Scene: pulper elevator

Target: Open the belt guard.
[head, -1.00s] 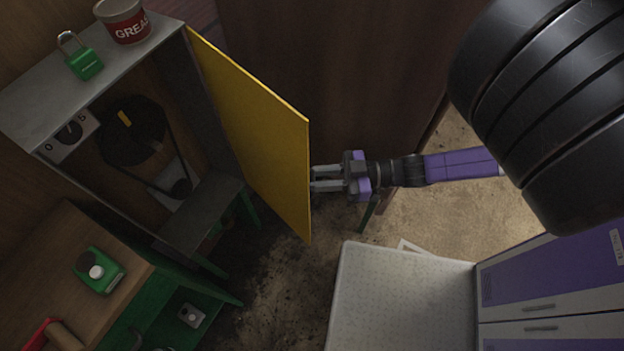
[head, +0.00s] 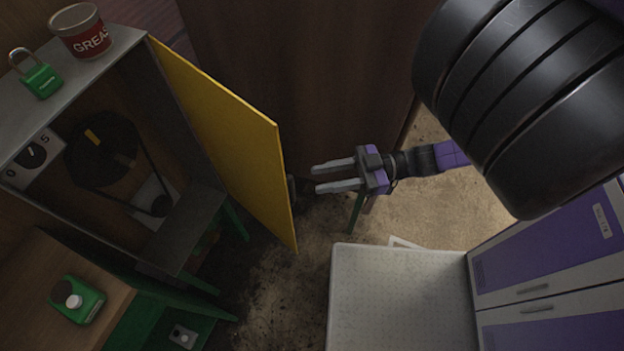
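The belt guard (head: 228,142) is a yellow door panel hinged on the grey housing. It stands swung open, out from the housing, and the belt and pulleys (head: 103,150) inside are exposed. A small dark part, perhaps its handle (head: 292,188), shows at the panel's right side. My gripper (head: 316,178) is right of the panel, apart from it. Its two fingers are spread, point left and have nothing between them.
A grease tin (head: 80,32) and a green padlock (head: 41,80) sit on top of the housing. A wooden bench (head: 50,275) with a green box stands at lower left. My white base deck is at lower middle. Bare floor lies between.

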